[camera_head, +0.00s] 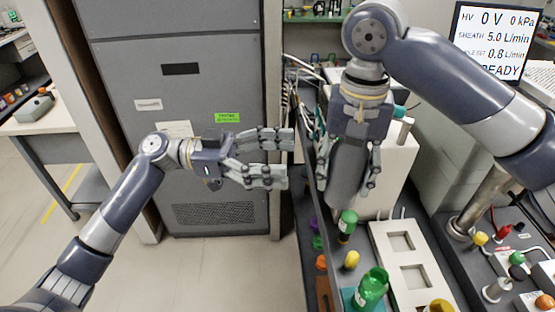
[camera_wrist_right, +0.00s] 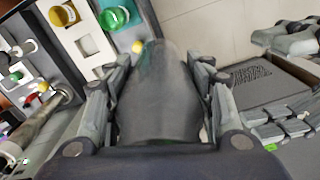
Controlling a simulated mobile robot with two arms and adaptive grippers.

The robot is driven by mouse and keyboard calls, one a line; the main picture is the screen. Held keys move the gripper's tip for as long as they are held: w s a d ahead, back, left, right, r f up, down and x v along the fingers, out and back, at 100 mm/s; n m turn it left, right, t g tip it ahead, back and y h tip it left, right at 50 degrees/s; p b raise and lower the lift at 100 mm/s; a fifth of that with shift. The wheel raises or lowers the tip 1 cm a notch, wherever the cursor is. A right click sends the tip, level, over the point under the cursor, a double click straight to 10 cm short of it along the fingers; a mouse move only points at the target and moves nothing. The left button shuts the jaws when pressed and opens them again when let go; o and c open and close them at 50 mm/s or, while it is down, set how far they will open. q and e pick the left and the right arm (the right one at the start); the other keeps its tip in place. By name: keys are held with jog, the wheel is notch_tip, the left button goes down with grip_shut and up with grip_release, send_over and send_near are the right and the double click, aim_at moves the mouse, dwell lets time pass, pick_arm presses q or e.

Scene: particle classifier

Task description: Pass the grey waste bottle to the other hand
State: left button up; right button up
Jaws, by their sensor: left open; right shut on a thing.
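The grey waste bottle (camera_head: 347,172) is dark grey and hangs between the fingers of my right gripper (camera_head: 348,180), which points down over the shelf edge. In the right wrist view the bottle (camera_wrist_right: 160,95) fills the space between the two fingers, which touch its sides. My left gripper (camera_head: 283,160) is open and empty, its fingers pointing right towards the bottle, with a gap between them. Its fingertips also show at the right edge of the right wrist view (camera_wrist_right: 290,85).
A bench with a white two-window plate (camera_head: 405,262) and a green bottle (camera_head: 371,286) stands below right. A small green-capped bottle (camera_head: 347,222) and a yellow knob (camera_head: 351,259) are near the bottle's lower end. A grey cabinet (camera_head: 180,60) stands behind my left gripper.

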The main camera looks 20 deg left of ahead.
aim_at(348, 172)
pick_arm(q)
jog(key=shift+m+g+y, duration=0.3)
jog(key=shift+g, duration=0.2)
jog(key=d, duration=0.8)
jog(key=s+d, duration=0.1)
jog(key=d, duration=0.3)
jog(key=shift+d+r, duration=0.2)
jog(key=shift+r, duration=0.05)
jog(key=shift+c, duration=0.4)
jog(key=shift+s, duration=0.1)
jog(key=c, duration=1.2)
pick_arm(e)
jog(key=o, duration=1.2)
